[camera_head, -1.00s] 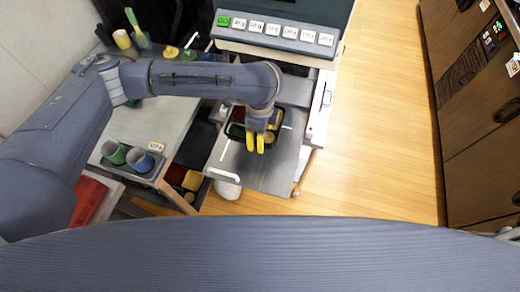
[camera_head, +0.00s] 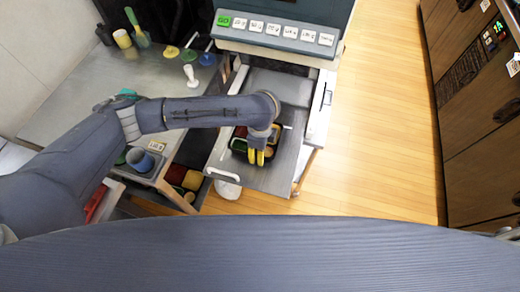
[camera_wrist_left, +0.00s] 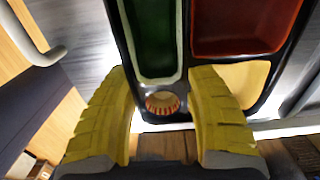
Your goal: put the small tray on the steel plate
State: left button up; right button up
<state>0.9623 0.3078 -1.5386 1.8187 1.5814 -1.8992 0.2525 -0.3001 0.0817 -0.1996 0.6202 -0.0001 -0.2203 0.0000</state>
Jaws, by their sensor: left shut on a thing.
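The small tray is a black bento tray (camera_wrist_left: 181,62) with green, red and yellow compartments and a small round cup near its edge. My left gripper (camera_wrist_left: 165,95) has its yellow fingers on either side of the tray's near end, shut on it. In the head view the gripper (camera_head: 256,157) and the tray (camera_head: 238,145) are over the steel plate (camera_head: 218,158), a pulled-out grey plate with a white handle. I cannot tell whether the tray touches the plate. My arm hides part of the tray. My right gripper is not in view.
A teal machine with a green GO button (camera_head: 224,21) and several white buttons stands behind the plate. A grey counter (camera_head: 72,95) with cups (camera_head: 139,159) and lids lies to the left. An open drawer with coloured containers (camera_head: 193,180) is left of the plate. Wooden floor lies right.

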pick_arm(q)
jog(key=shift+f, duration=0.1)
jog(key=o, duration=1.1)
notch_tip(320, 180, up, 12)
jog(key=shift+r, duration=0.1)
dwell(0.5)
